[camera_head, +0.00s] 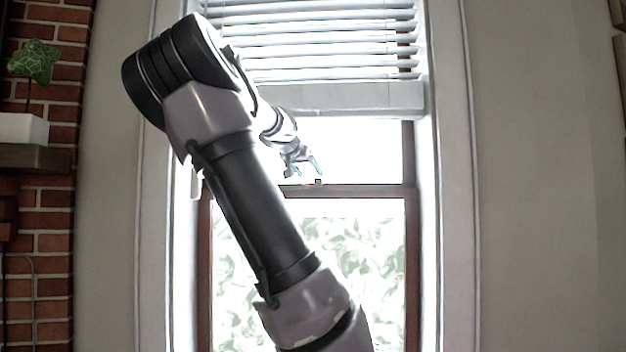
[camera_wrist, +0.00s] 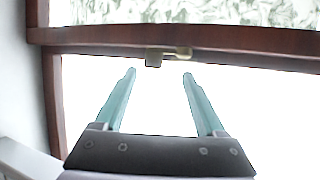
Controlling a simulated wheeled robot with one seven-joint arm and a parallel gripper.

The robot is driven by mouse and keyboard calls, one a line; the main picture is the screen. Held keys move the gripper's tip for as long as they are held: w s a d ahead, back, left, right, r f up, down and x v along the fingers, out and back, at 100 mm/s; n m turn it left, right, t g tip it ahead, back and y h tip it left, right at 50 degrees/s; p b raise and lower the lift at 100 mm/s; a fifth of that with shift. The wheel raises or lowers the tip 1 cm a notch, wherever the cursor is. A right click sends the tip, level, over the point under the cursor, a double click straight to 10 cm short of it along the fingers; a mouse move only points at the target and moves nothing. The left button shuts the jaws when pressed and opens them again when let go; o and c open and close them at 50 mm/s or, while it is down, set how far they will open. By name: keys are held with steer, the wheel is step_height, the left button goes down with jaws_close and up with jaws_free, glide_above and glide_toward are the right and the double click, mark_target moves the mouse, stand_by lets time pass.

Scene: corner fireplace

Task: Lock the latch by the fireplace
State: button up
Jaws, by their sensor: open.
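The latch (camera_wrist: 170,55) is a small brass-coloured piece with a darker block at its left end. It sits on the brown meeting rail (camera_wrist: 255,58) of the window. In the head view the latch (camera_head: 318,182) is a tiny dark spot on top of the rail (camera_head: 365,190). My gripper (camera_wrist: 160,74) is open and empty, with its two teal fingers pointing at the rail. The latch lies just past the fingertips, roughly between them, and appears apart from them. In the head view my gripper (camera_head: 305,166) is just above the rail, beside the latch. The latch's fine shape is too small to tell.
White blinds (camera_head: 320,50) hang across the upper window. The white window frame (camera_head: 450,200) stands at both sides. A brick fireplace wall (camera_head: 55,220) with a shelf (camera_head: 35,158) and a potted plant (camera_head: 32,65) is at the far left. The wall right of the window is clear.

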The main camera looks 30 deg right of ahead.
mark_target(315, 179)
steer(key=shift+x, duration=2.35)
steer(key=shift+r, duration=0.1)
steer(key=c, duration=1.1)
steer(key=shift+w+d+n+t+y, duration=0.1)
steer(key=shift+d+n+t+y, duration=0.1)
steer(key=shift+n+t+y, duration=0.3)
steer(key=shift+w+d+n+t+y, duration=0.15)
steer(key=shift+n+t+y, duration=0.15)
steer(key=shift+n+t, duration=0.4)
steer(key=shift+s, duration=0.15)
steer(key=o, duration=1.1)
